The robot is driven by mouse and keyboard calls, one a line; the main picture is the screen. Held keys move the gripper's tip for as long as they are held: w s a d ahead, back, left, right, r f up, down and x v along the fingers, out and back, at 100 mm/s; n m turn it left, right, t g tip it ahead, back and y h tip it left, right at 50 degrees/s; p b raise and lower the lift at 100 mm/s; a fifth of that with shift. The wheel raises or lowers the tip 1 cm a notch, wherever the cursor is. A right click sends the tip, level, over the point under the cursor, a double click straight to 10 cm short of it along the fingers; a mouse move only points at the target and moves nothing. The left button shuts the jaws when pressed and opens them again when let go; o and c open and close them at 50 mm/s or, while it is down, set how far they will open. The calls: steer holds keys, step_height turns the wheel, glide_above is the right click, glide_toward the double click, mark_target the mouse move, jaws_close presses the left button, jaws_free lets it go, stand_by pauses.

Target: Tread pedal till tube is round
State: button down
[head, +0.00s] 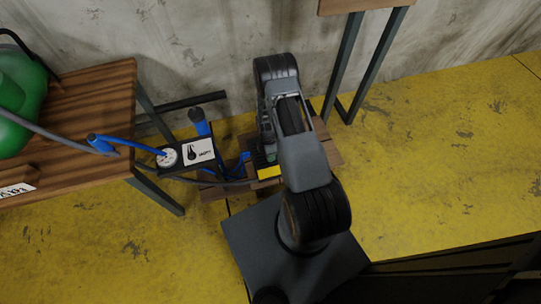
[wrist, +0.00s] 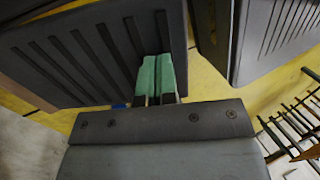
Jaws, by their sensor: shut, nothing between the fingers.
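The green tube (head: 22,95) lies on the wooden table at the left and is cut off by the picture edge; its visible part looks bulging. The foot pump's dark pedal (head: 259,161) sits low on a wooden base, with a yellow strip (head: 268,173) at its front, partly hidden by my arm. My gripper (wrist: 158,60) is shut and empty, its green fingers together against or just over a dark ribbed surface (wrist: 90,50), which looks like the pedal tread. I cannot tell whether they touch. In the head view my arm mostly hides the gripper.
A round gauge (head: 168,157) and a card with a dark symbol (head: 198,152) stand between table and pump. Blue-ended hoses run to the wooden table (head: 90,88). A second table (head: 350,5) stands behind. The yellow floor (head: 440,150) at right is clear.

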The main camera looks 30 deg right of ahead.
steer(key=b+x, duration=0.4)
steer(key=x, duration=0.3)
steer(key=shift+s+f+b, duration=0.1)
steer(key=shift+f+b, duration=0.2)
steer(key=shift+b, duration=0.1)
steer(key=shift+s+a, duration=0.1)
steer(key=shift+s, duration=0.1)
steer(key=r+p, duration=0.2)
steer(key=r, duration=0.3)
steer(key=r+p, duration=0.2)
steer(key=r, duration=0.3)
steer(key=w+r+p, duration=0.1)
steer(key=r+p, duration=0.2)
steer(key=r, duration=0.2)
stand_by(1.3)
